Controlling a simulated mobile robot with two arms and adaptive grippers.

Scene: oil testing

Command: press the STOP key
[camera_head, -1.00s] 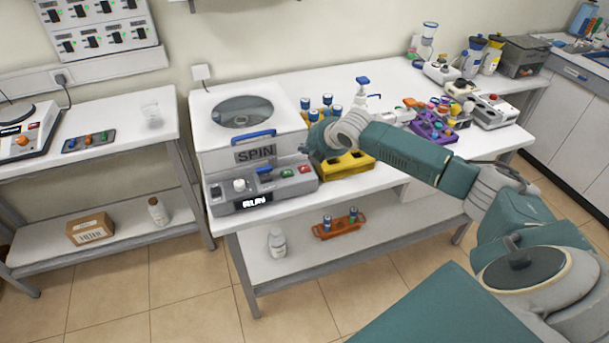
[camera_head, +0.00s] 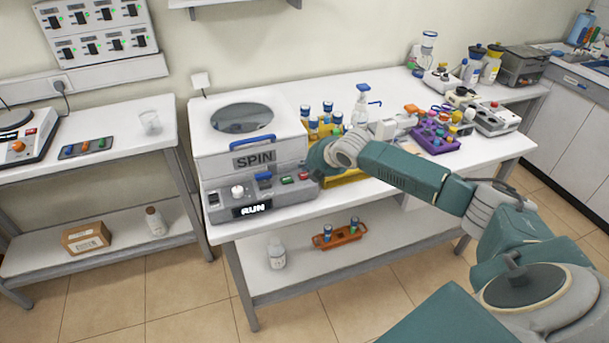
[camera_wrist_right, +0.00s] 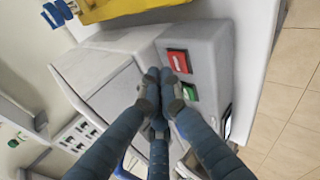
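The spin machine (camera_head: 250,145) stands on the table with a sloped grey control panel (camera_head: 222,203) along its front. Its display (camera_head: 252,210) reads RUN. On the panel are a red key (camera_head: 303,176) and a green key (camera_head: 287,180); the red key also shows in the right wrist view (camera_wrist_right: 178,62), above the green key (camera_wrist_right: 190,92). Lettering on the keys is too small to read. My right gripper (camera_wrist_right: 160,78) has its fingertips drawn together and empty, close beside the red key. I cannot tell whether they touch it. My left gripper is out of view.
A yellow rack (camera_head: 345,178) with blue-capped bottles stands right beside the machine, behind my right arm. A blue lid handle (camera_head: 252,141) sticks out above the panel.

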